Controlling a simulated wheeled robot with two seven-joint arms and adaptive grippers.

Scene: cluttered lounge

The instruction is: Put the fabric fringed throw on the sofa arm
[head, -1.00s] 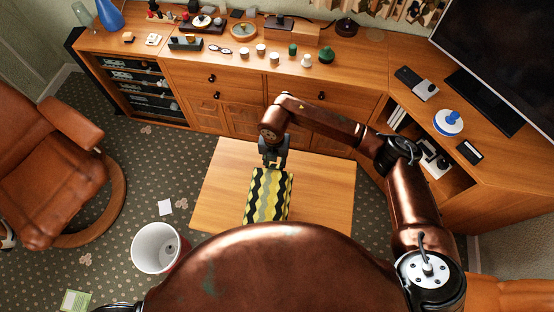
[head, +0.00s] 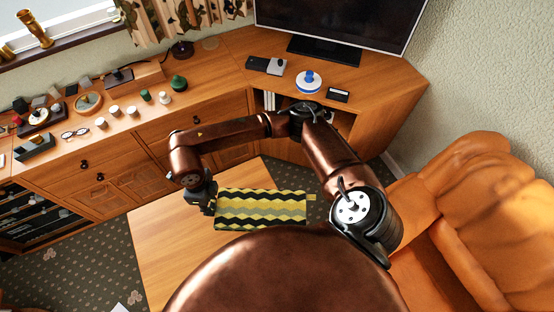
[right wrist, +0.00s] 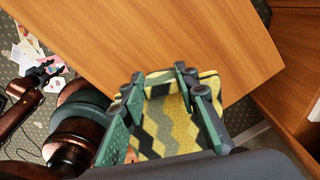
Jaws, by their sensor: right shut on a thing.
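The fringed throw (head: 262,208), folded with yellow, black and grey-green zigzag bands, is over the wooden coffee table (head: 160,235) in the head view. My right gripper (head: 208,206) is shut on its left end. In the right wrist view the throw (right wrist: 168,120) lies between the two green fingers of the right gripper (right wrist: 165,85). Whether the throw still touches the table I cannot tell. The orange leather sofa (head: 455,235) is at the right in the head view, with its near arm partly hidden by my right arm.
A wooden sideboard (head: 190,120) with cups, glasses and other small items runs along the back. A television (head: 335,25) stands in the corner, with a blue-and-white object (head: 308,80) before it. Several papers (right wrist: 28,50) lie on the carpet in the right wrist view.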

